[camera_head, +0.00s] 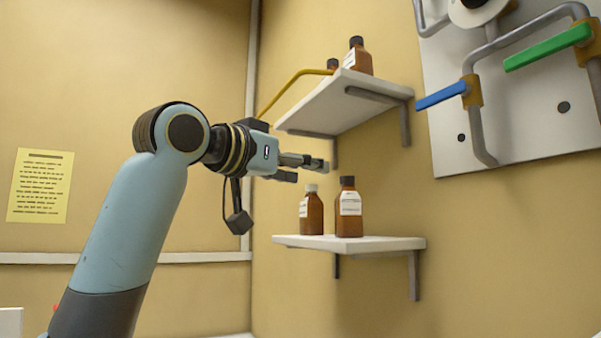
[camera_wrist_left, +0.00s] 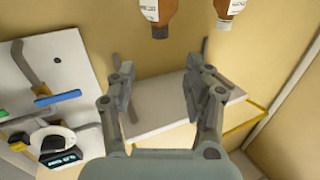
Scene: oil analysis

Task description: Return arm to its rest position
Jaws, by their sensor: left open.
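My left arm comes in from the left, and its left gripper (camera_head: 305,168) points right toward the wall shelves. The wrist view, which looks upside down, shows the two fingers (camera_wrist_left: 158,92) apart with nothing between them. In the head view the gripper appears in the gap between the upper shelf (camera_head: 335,106) and the lower shelf (camera_head: 345,245). A white-capped brown bottle (camera_head: 310,216) and a black-capped brown bottle (camera_head: 348,210) stand upright on the lower shelf, apart from the gripper. My right gripper is not in view.
Brown bottles (camera_head: 361,57) stand on the upper shelf. A yellow tube (camera_head: 287,88) runs from that shelf behind my wrist. A panel (camera_head: 450,130) at right carries pipes, a blue handle (camera_head: 441,95) and a green handle (camera_head: 547,47). A yellow notice (camera_head: 40,187) hangs left; wall around it is clear.

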